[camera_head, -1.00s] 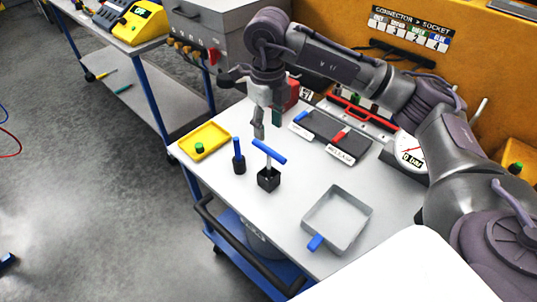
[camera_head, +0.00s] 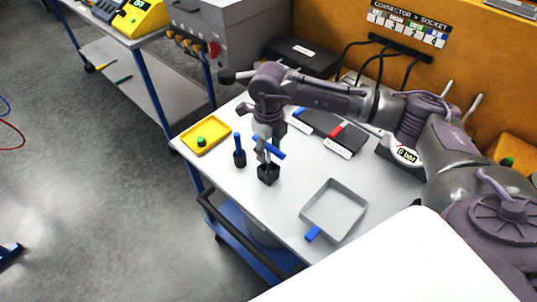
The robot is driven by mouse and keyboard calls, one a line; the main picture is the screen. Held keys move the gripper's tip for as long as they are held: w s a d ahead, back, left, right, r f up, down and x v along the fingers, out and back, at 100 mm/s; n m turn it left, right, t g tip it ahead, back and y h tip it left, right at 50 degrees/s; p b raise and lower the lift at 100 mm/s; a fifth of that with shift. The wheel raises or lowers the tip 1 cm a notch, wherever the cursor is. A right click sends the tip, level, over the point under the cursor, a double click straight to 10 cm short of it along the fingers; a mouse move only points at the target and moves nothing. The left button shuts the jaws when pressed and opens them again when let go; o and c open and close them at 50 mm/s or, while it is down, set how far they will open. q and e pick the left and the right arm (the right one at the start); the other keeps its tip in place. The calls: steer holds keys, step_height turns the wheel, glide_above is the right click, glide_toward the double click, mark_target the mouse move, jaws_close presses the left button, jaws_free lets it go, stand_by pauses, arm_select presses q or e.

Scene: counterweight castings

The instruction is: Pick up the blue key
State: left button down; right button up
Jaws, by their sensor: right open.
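A blue T-handled key (camera_head: 275,151) stands upright in a black block (camera_head: 268,175) on the white table top. My right gripper (camera_head: 263,156) is open and points down at the key's handle, overlapping its left part in this view. I cannot tell whether the fingers touch the key. A second blue upright handle (camera_head: 238,143) stands in a small black holder (camera_head: 239,159) just to the left. My left gripper is not in view.
A yellow tray (camera_head: 218,138) with a green knob (camera_head: 201,142) lies at the left. A grey tray (camera_head: 362,205) with a blue tab lies at the front right. A dark panel (camera_head: 312,121) lies behind the key. Bare table top lies between the block and the grey tray.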

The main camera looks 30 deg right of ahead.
jaws_close()
steer(key=shift+r, duration=0.15)
